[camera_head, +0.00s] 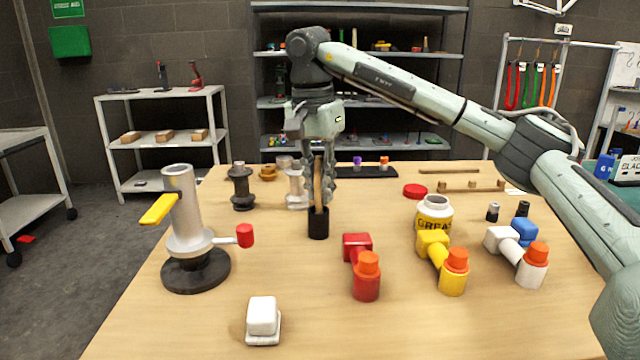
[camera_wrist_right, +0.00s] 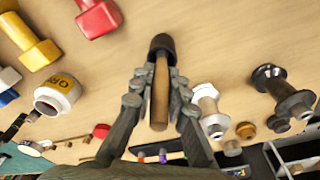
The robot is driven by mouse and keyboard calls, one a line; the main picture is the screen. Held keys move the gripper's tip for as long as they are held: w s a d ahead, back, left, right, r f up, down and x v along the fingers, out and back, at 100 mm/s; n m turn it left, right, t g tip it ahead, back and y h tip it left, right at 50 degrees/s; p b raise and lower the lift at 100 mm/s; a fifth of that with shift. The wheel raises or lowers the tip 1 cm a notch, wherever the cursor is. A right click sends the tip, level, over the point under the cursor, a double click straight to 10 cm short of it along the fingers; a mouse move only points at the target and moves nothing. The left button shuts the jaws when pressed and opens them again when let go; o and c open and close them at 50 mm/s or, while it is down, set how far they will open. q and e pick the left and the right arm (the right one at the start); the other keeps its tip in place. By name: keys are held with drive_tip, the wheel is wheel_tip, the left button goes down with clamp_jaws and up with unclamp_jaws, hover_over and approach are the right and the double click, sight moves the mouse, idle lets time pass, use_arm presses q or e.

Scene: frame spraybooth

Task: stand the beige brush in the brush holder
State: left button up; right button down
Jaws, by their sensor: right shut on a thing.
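The beige brush (camera_head: 318,183) is upright between the fingers of my right gripper (camera_head: 320,192), which is shut on it. The black cylindrical brush holder (camera_head: 318,224) stands on the table directly below. The brush's lower end meets the holder's mouth and appears to be inside it; how deep is hidden. In the right wrist view the brush (camera_wrist_right: 160,92) runs between both fingers (camera_wrist_right: 160,100) to the dark holder (camera_wrist_right: 162,44). My left gripper is not in view.
A grey stand with a yellow lever (camera_head: 181,220) is left on the wooden table (camera_head: 400,325). Red (camera_head: 362,268), yellow (camera_head: 443,262) and white (camera_head: 518,257) fittings lie right of the holder, near a grease jar (camera_head: 434,213). A white block (camera_head: 263,320) lies in front. Grey spools stand behind left.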

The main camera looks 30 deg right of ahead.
drive_tip(key=c, duration=1.4)
unclamp_jaws()
drive_tip(key=r, duration=0.4)
drive_tip(key=a+r, duration=0.1)
drive_tip(key=r, duration=0.7)
drive_tip(key=shift+s+a, duration=0.15)
drive_tip(key=shift+s, duration=0.2)
drive_tip(key=shift+f, duration=0.1)
